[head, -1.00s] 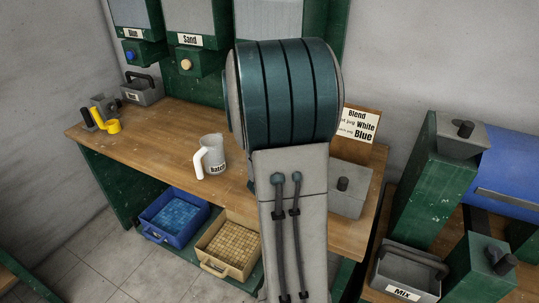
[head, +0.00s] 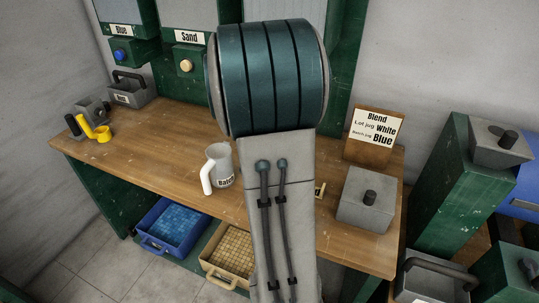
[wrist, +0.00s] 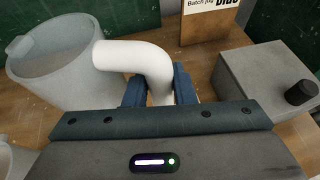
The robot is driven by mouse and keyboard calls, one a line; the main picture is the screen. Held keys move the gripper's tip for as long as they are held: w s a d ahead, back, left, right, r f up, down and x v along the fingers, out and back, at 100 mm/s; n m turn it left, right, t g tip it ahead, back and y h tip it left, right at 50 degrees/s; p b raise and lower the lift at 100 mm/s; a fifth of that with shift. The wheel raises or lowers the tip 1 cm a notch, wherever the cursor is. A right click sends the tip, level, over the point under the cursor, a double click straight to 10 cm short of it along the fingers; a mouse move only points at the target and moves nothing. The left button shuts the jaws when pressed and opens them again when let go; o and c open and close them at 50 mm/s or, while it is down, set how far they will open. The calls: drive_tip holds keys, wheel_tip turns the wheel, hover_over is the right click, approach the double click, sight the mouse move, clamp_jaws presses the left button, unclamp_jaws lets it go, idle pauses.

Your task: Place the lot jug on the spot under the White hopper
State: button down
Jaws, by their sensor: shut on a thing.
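A pale grey jug (wrist: 58,68) with a thick white handle fills the left of the wrist view. My gripper (wrist: 160,95) is shut on that handle, with blue fingers on either side of it. The jug's lettering is not visible there, and I cannot tell whether its base touches the bench. In the head view my arm hides the gripper and held jug. A second jug (head: 225,172), lettered "Batch", stands on the bench left of my arm. A third hopper (head: 285,10) is behind my arm; its label and the spot below are hidden.
The blend card (head: 377,130) reads Lot jug White, Batch jug Blue. A grey lidded box (head: 366,200) stands at the wooden bench's (head: 150,140) right end. Yellow scoop (head: 98,131) and grey carrier (head: 131,92) are left. Blue (head: 121,50) and Sand (head: 186,60) hopper outlets overhang the back.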

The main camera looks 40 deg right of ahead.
drive_tip(key=shift+w, duration=0.55)
drive_tip(key=shift+d, duration=0.25)
drive_tip(key=shift+w+d+f+p, duration=0.45)
drive_tip(key=shift+w+d+f, duration=0.85)
drive_tip(key=shift+f, duration=0.5)
drive_tip(key=shift+w+d+f+p, duration=0.4)
drive_tip(key=shift+w+d+f, duration=0.6)
drive_tip(key=shift+w+f, duration=0.7)
drive_tip(key=shift+w+d+f+p, duration=0.45)
drive_tip(key=shift+w+d+f, duration=0.75)
drive_tip(key=shift+f, duration=0.7)
drive_tip(key=shift+f, duration=0.15)
drive_tip(key=c, duration=1.2)
unclamp_jaws()
drive_tip(key=shift+a, duration=0.1)
